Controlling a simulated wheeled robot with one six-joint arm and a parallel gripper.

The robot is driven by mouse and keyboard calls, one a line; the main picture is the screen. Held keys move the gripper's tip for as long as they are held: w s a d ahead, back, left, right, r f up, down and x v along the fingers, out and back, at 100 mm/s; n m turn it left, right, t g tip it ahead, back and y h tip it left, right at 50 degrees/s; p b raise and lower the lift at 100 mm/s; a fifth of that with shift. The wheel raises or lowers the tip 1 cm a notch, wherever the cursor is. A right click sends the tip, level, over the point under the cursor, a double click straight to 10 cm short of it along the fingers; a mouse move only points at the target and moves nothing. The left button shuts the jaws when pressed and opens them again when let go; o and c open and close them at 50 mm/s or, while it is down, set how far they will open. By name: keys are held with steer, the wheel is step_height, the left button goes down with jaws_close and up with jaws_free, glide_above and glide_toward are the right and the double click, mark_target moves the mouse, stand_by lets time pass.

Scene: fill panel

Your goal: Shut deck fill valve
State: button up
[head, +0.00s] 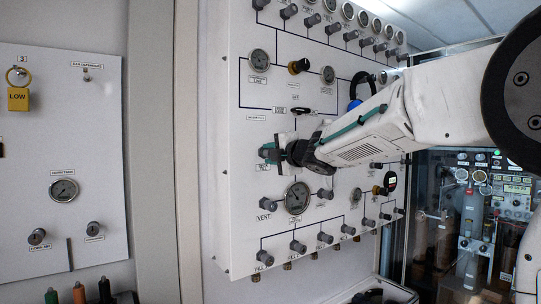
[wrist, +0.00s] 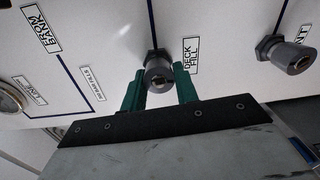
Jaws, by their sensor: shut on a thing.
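The deck fill valve (wrist: 158,76) is a grey round knob on the white panel, beside a "DECK FILL" label (wrist: 190,55) in the wrist view. My gripper (wrist: 160,85) has its two green fingers on either side of this knob, shut on it. In the head view my gripper (head: 270,153) reaches the left part of the panel from the right. The knob is mostly hidden there by the fingers and the wrist.
The white fill panel (head: 225,200) carries several other knobs and gauges. A vent knob (head: 266,204) and a large gauge (head: 296,198) sit just below my gripper. Another grey knob (wrist: 288,56) stands to the right in the wrist view. A separate panel (head: 100,150) is at left.

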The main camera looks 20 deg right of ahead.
steer(key=m, duration=0.4)
steer(key=shift+r, duration=0.1)
steer(key=m, duration=0.4)
steer(key=shift+r+m+y, duration=0.1)
steer(key=shift+m+y, duration=0.2)
steer(key=m, duration=0.4)
steer(key=shift+d, duration=0.1)
steer(key=m, duration=0.4)
steer(key=shift+d+m+y, duration=0.1)
steer(key=shift+m+y, duration=0.3)
steer(key=m, duration=0.3)
steer(key=shift+w+m, duration=0.1)
steer(key=shift+m, duration=0.3)
steer(key=m, duration=0.4)
steer(key=shift+d, duration=0.1)
steer(key=m, duration=0.5)
steer(key=shift+f+t, duration=0.2)
steer(key=shift+t, duration=0.1)
steer(key=shift+m, duration=1.7)
steer(key=shift+f, duration=0.1)
